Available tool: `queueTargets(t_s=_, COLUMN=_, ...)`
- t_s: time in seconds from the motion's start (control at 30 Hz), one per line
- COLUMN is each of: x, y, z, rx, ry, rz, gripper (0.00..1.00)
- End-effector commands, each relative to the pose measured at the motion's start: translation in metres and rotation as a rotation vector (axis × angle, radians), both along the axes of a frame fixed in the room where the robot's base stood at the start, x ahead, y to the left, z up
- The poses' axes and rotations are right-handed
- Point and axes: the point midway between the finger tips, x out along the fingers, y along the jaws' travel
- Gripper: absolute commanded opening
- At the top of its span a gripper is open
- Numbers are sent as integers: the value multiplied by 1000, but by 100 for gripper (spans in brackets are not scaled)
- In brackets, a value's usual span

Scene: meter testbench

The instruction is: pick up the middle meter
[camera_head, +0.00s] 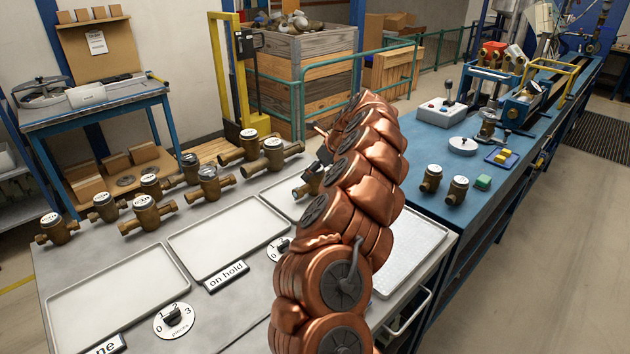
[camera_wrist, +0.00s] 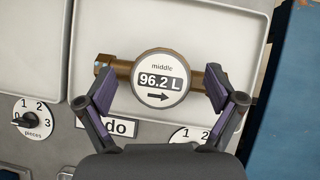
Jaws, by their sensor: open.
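The middle meter (camera_wrist: 159,82) is a brass body with a round white dial reading "middle" and "96.2 L" over an arrow. In the wrist view it sits at a pale tray, with its pipe ends reaching left and right. My gripper (camera_wrist: 160,74) is open, one finger at each side of the dial, near the pipe ends. I see no finger closed on it. Whether the fingers touch the pipe is unclear. In the head view my copper-coloured arm hides most of this area.
Two empty trays (camera_head: 125,286) (camera_head: 231,228) lie on the grey bench, with an "on hold" sign (camera_head: 226,276) and a pieces dial (camera_head: 174,320). Several brass meters (camera_head: 208,184) stand behind them. Two more meters (camera_head: 457,190) stand on the blue bench (camera_head: 425,140) at right.

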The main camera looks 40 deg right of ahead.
Motion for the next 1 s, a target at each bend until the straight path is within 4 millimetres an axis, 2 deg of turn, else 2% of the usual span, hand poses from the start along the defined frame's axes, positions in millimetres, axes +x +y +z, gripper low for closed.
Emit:
queueTargets(t_s=0.27, x=2, y=0, z=-5, rx=-1, ry=1, rz=-1, gripper=93)
queueTargets(t_s=1.0, x=2, y=0, z=-4, rx=-1, ry=0, rz=-1, gripper=17)
